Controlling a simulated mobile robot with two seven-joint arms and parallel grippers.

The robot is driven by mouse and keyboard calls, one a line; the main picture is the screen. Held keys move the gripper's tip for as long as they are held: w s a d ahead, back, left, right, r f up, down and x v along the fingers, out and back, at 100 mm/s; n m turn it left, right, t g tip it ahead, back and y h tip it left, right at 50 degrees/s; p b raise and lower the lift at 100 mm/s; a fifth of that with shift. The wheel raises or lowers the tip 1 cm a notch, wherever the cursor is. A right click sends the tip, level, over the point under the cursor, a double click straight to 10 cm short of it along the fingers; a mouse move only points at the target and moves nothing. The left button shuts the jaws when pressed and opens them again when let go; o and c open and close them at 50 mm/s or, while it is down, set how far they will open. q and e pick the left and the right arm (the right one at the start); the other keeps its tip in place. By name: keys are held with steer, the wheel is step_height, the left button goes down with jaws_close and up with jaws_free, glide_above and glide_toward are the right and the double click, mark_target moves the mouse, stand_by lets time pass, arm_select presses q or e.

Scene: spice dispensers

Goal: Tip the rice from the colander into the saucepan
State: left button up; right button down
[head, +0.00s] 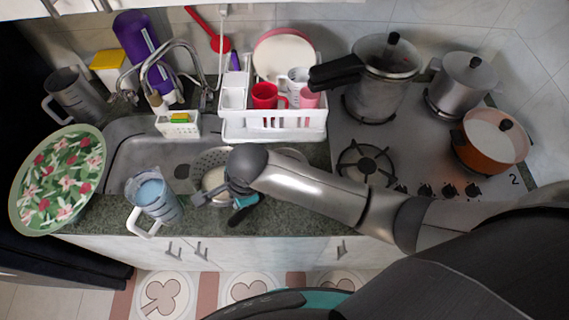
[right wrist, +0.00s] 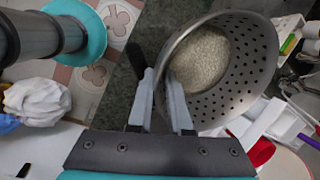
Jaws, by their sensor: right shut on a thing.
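The metal colander (head: 212,158) is mostly behind my right arm, near the sink's right side in the head view. In the right wrist view the perforated colander (right wrist: 245,75) is tilted in the picture, with a heap of pale rice (right wrist: 200,60) inside. My right gripper (head: 212,197) is shut on the colander's edge; its fingers (right wrist: 163,85) also show in the right wrist view. My left gripper is not in view.
A white dish rack (head: 273,130) with cups stands behind the arm. The stove (head: 420,150) at right holds a pressure cooker (head: 380,85), a grey pot (head: 463,80) and an orange pot (head: 488,140). A blue-filled jug (head: 153,197) and a floral plate (head: 58,180) are at left.

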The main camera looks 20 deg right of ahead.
steer(key=shift+d+f+y, duration=0.25)
steer(key=shift+d+y, duration=0.65)
steer(key=shift+y, duration=0.1)
steer(key=shift+w+d+r+m+y, duration=0.15)
steer(key=shift+d+r+y, duration=0.15)
steer(key=shift+d+y, duration=0.15)
steer(key=shift+w+d+r+m+y, duration=0.15)
steer(key=shift+d+r+y, duration=0.1)
steer(key=shift+d+y, duration=0.2)
steer(key=shift+s+d+f+y, duration=0.15)
steer(key=shift+d+f+y, duration=0.05)
steer(key=shift+y, duration=0.1)
steer(key=shift+d+f+g+y, duration=0.15)
steer(key=shift+d+g+y, duration=0.15)
steer(key=shift+d+y, duration=0.15)
steer(key=shift+d, duration=0.15)
steer(key=shift+y, duration=0.25)
